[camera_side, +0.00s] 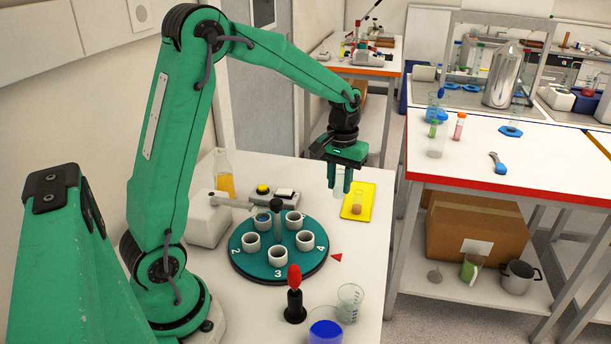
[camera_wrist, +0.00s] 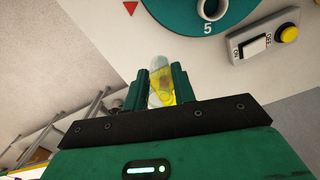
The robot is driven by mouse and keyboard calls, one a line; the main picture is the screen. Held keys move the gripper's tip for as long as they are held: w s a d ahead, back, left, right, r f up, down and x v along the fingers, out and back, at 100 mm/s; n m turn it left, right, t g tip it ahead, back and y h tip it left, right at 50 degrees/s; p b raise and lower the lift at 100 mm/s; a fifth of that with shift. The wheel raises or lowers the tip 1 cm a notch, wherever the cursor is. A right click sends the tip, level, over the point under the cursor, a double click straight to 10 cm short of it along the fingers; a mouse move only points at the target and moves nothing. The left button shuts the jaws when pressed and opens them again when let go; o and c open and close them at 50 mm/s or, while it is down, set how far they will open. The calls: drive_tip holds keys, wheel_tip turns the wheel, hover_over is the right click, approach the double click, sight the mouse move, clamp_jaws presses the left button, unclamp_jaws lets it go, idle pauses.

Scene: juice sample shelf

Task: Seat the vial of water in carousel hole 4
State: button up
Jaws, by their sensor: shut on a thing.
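My gripper (camera_side: 340,190) is shut on a clear vial (camera_side: 340,181), held upright above the table near the yellow tray. In the wrist view the clear vial (camera_wrist: 159,68) stands between the two green fingers, with yellow showing through and beside it. The teal carousel (camera_side: 240,262) lies to the left and in front of the gripper, with several white ring-shaped holders. The holder by the number 4 (camera_side: 304,237) is at its right and looks empty. The carousel also shows at the top of the wrist view (camera_wrist: 178,14), with the number 5.
A yellow tray (camera_side: 350,215) with a cork-coloured piece lies under and beside the gripper. A post rises from the carousel's middle. A red-topped tool (camera_side: 294,290), beakers (camera_side: 350,304), a switch box (camera_side: 283,194) and a bottle (camera_side: 224,180) stand around. A red triangle marks the table.

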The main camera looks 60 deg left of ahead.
sight(277, 222)
drive_tip(key=s+d+f, duration=0.1)
drive_tip(key=s, duration=0.9)
drive_tip(key=shift+d+f, duration=0.25)
drive_tip(key=shift+f, duration=0.1)
drive_tip(key=shift+s+f, duration=0.1)
drive_tip(key=shift+f, duration=0.2)
drive_tip(key=shift+f, duration=2)
drive_tip(key=shift+f, duration=0.8)
drive_tip(key=shift+r, duration=0.5)
drive_tip(key=shift+f, duration=0.7)
idle(1.0)
drive_tip(key=shift+r+m, duration=0.15)
drive_tip(key=shift+m, duration=0.15)
drive_tip(key=shift+r, duration=0.65)
